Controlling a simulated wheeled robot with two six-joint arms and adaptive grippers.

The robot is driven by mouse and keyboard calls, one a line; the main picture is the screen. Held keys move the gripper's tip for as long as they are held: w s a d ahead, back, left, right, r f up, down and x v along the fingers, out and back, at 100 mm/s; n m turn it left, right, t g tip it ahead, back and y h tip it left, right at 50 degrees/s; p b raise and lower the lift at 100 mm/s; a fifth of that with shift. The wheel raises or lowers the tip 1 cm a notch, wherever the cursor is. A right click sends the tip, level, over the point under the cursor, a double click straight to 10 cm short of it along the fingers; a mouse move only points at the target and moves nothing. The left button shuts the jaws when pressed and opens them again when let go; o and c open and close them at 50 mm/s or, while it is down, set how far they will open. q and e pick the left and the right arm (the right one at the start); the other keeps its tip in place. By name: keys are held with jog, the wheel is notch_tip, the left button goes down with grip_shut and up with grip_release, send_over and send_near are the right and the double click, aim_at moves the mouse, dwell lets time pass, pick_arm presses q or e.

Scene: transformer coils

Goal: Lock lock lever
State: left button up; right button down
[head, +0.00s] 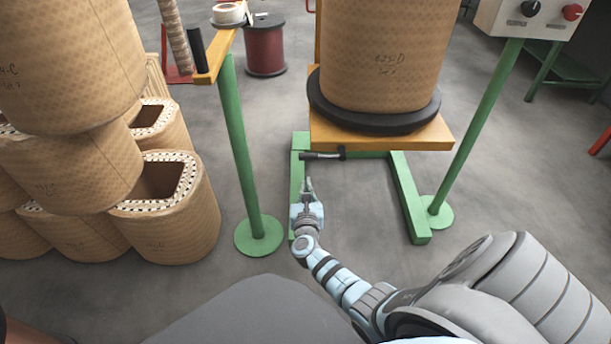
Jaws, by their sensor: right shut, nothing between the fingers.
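The lock lever (323,156) looks like a short dark bar with a black grip on its left end. It lies about level below the front edge of the orange platform (380,139), above the left part of the green base frame. My right gripper (309,182) is just below the lever's left end, its fingers pointing up toward it. It is shut and empty. I cannot tell whether the fingertips touch the lever. My left gripper is out of the picture.
A large coil (385,55) stands on a black disc on the platform. Green posts stand left (240,150) and right (480,125), the right one carrying a control box (530,15). Stacked coils (165,225) fill the left. Grey floor is open between the frame legs.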

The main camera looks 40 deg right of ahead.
pick_arm(q)
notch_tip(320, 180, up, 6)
jog(key=b, duration=0.3)
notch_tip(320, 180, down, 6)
jog(key=p, duration=0.3)
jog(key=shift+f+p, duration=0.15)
jog(key=shift+p, duration=0.2)
pick_arm(e)
jog(key=w+d+r, duration=0.2)
jog(key=w+r, duration=0.1)
jog(key=shift+w+d+r, duration=0.1)
jog(key=shift+w+d, duration=0.05)
jog(key=shift+d, duration=0.1)
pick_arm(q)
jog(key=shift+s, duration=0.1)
pick_arm(e)
jog(key=shift+r, duration=0.15)
